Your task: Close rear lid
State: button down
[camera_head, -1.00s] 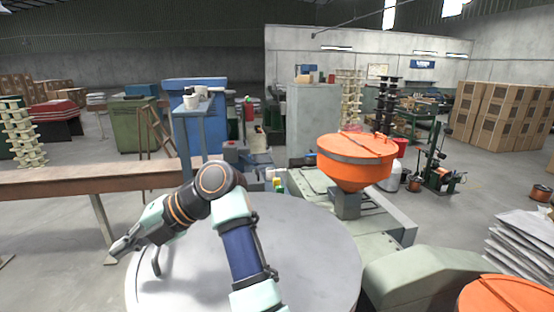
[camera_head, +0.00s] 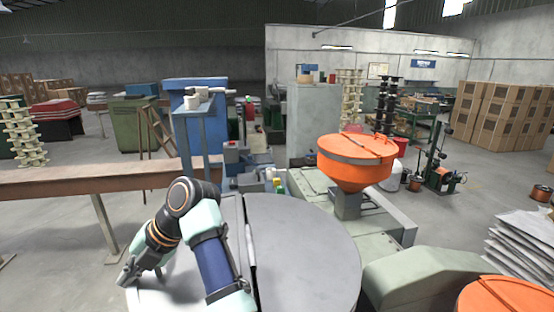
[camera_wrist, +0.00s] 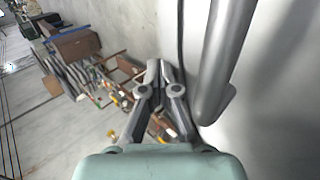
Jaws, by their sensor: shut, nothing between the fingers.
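A large round grey drum top fills the near middle of the head view. A straight seam splits it into a left lid half (camera_head: 190,290) and a right lid half (camera_head: 305,245). The right half looks flat; my arm covers much of the left half, so its exact tilt is unclear. My gripper (camera_head: 127,280) is shut and empty at the drum's left edge. In the wrist view, my gripper (camera_wrist: 163,68) points down past a thick grey bar (camera_wrist: 224,60), close beside it; contact cannot be told. Which half is the rear lid is unclear.
An orange hopper (camera_head: 356,160) stands behind the drum to the right, with another orange lid (camera_head: 505,297) at lower right. A brown beam (camera_head: 90,180) runs along the left. A blue cabinet (camera_head: 196,110) stands behind.

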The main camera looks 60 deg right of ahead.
notch_tip(320, 180, up, 14)
jog(key=p, duration=0.2)
dwell(0.4)
